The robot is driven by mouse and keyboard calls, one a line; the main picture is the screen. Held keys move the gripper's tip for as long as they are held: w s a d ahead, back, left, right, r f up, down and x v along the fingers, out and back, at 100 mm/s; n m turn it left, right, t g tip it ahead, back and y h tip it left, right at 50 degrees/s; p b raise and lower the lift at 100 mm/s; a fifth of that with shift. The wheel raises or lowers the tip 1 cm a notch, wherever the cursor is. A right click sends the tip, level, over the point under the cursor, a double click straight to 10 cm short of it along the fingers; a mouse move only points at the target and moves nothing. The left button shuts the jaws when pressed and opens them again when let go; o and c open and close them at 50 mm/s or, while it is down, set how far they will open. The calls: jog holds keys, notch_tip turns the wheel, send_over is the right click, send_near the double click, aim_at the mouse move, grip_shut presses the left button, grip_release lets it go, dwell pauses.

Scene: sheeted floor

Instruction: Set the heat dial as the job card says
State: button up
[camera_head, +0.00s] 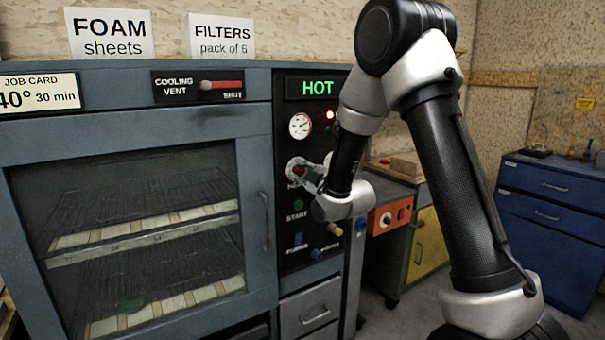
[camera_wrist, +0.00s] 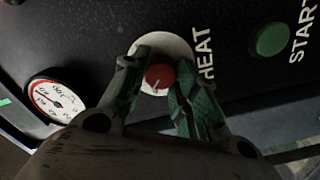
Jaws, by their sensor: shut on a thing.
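The heat dial (camera_wrist: 160,77) is a red knob on a pale round plate, beside the word HEAT in the wrist view. My gripper (camera_wrist: 155,88) has its green-padded fingers on both sides of the knob, shut on it. In the head view the dial (camera_head: 299,169) is partly hidden by my gripper (camera_head: 310,176). A pale mark shows on the knob, but its setting is too small to read. The job card (camera_head: 38,93) at the left edge is cut off; it shows "40°" and "30 min", and leading digits may be out of view.
The oven's glass door (camera_head: 130,235) is closed, with racks inside. A lit HOT sign (camera_head: 317,88), a gauge (camera_head: 300,125) and a START button (camera_head: 297,205) are on the black panel. The cooling vent slider (camera_head: 220,85) is above the door.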

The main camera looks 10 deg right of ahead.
jog(key=shift+f+n, duration=0.1)
jog(key=shift+n, duration=1.5)
jog(key=o, duration=1)
jog(key=v, duration=0.7)
jog(key=shift+s, duration=0.25)
